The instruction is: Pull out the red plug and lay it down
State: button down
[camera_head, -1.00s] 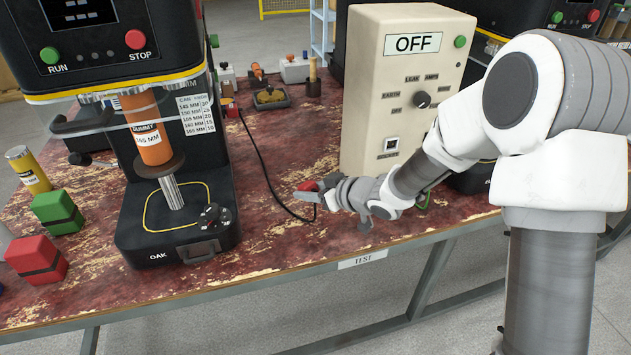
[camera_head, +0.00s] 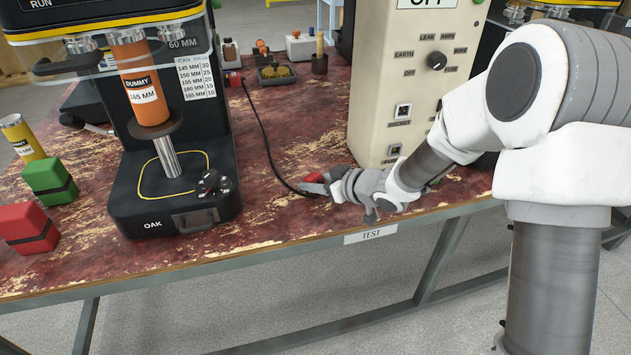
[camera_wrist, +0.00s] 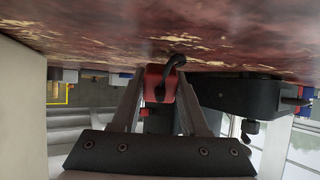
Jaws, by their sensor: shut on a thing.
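The red plug (camera_head: 313,178) is held in my gripper (camera_head: 318,186) low over the worn red bench top, left of the cream test box (camera_head: 408,90). In the wrist view the red plug (camera_wrist: 160,82) sits between the two fingers of my gripper (camera_wrist: 160,98), with its black cord bending away from it. The cord (camera_head: 262,135) runs back along the bench toward the rear. The box's socket (camera_head: 403,110) shows with nothing in it. I cannot tell whether the plug touches the bench.
The black OAK seamer (camera_head: 175,200) with an orange dummy can (camera_head: 145,85) stands to the left. Green (camera_head: 50,180) and red (camera_head: 28,228) blocks lie at the far left. The bench front edge with its TEST label (camera_head: 370,234) is close.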

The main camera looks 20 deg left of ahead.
jog(key=shift+c, duration=1.7)
grip_release()
jog(key=shift+d+r, duration=0.1)
jog(key=p+v, duration=0.6)
jog(key=v, duration=1.1)
